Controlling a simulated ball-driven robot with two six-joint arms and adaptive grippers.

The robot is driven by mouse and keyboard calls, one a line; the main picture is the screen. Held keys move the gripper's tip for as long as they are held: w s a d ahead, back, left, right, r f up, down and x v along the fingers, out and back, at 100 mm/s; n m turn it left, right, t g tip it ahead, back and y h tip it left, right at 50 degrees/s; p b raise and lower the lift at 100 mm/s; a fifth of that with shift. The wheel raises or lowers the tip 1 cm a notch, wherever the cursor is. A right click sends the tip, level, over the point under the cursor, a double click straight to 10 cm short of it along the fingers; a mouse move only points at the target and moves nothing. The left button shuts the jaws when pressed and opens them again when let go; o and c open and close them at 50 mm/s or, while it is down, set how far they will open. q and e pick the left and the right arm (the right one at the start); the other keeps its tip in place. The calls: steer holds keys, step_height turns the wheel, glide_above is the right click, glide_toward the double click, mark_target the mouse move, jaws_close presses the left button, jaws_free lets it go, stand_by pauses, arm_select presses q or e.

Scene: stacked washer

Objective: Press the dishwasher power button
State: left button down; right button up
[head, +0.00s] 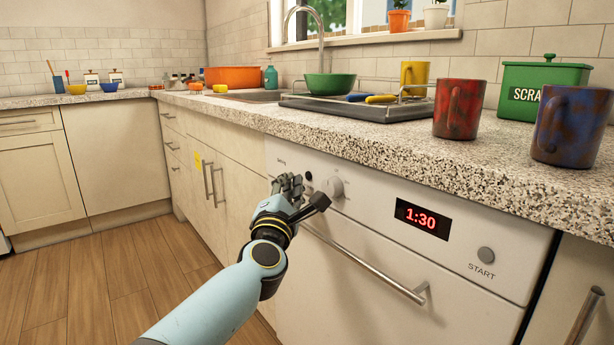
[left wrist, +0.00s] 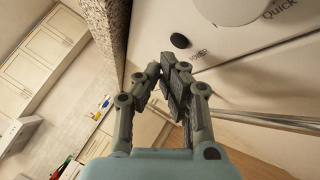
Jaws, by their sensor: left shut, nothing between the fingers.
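The white dishwasher (head: 375,265) sits under the counter, with its control panel along the top. The small round black power button (head: 309,177) is at the panel's left, beside a pale dial (head: 331,187). In the left wrist view the black button (left wrist: 181,41) has a partly covered label next to it. My left gripper (head: 288,183) is shut and empty, just left of the button in the head view. In the left wrist view its fingertips (left wrist: 168,65) appear apart from the button; I cannot tell whether they touch the panel. My right gripper is not in view.
A red 1:30 display (head: 422,218) and a START button (head: 486,255) are farther right on the panel. The dishwasher handle (head: 365,262) sticks out below. The speckled counter (head: 390,155) overhangs the panel and holds mugs (head: 459,109) and a drying tray (head: 365,107).

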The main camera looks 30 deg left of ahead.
arm_select(q)
steer(key=shift+s+a+p, duration=0.25)
steer(key=shift+s+a, duration=0.15)
steer(key=shift+s, duration=0.5)
steer(key=shift+s+a+p, duration=0.25)
steer(key=shift+s+a, duration=0.1)
steer(key=shift+s, duration=0.6)
steer(key=shift+s+a+p, duration=0.25)
steer(key=shift+s+a, duration=0.15)
steer(key=shift+s, duration=0.5)
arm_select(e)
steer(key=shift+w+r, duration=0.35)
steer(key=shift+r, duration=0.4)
